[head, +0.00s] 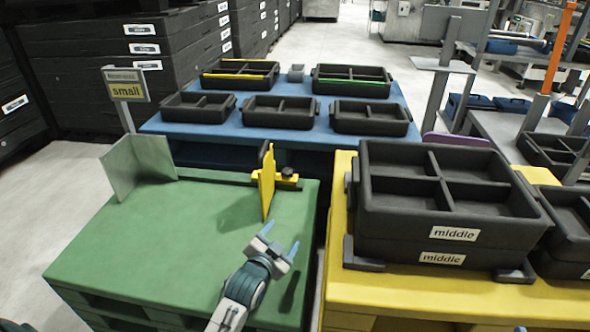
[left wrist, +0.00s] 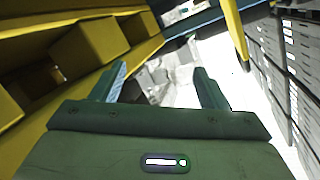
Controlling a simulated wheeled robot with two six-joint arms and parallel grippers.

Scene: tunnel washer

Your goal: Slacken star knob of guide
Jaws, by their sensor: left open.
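The guide (head: 267,182) is an upright yellow plate near the back right of the green table. Its black star knob (head: 289,173) sits on a yellow bracket just right of the plate. My left gripper (head: 281,241) is open and empty above the green table, in front of the guide and knob and apart from both. Its two open fingers also show in the left wrist view (left wrist: 163,85), with nothing between them. I cannot make out the knob in that view. My right gripper is not visible.
The green table (head: 170,245) is largely bare, with a grey angled plate (head: 140,165) at its back left and a "small" sign (head: 125,85) behind. Right stands a yellow platform (head: 338,290) with stacked "middle" crates (head: 445,200). A blue table (head: 225,129) with several black trays is behind.

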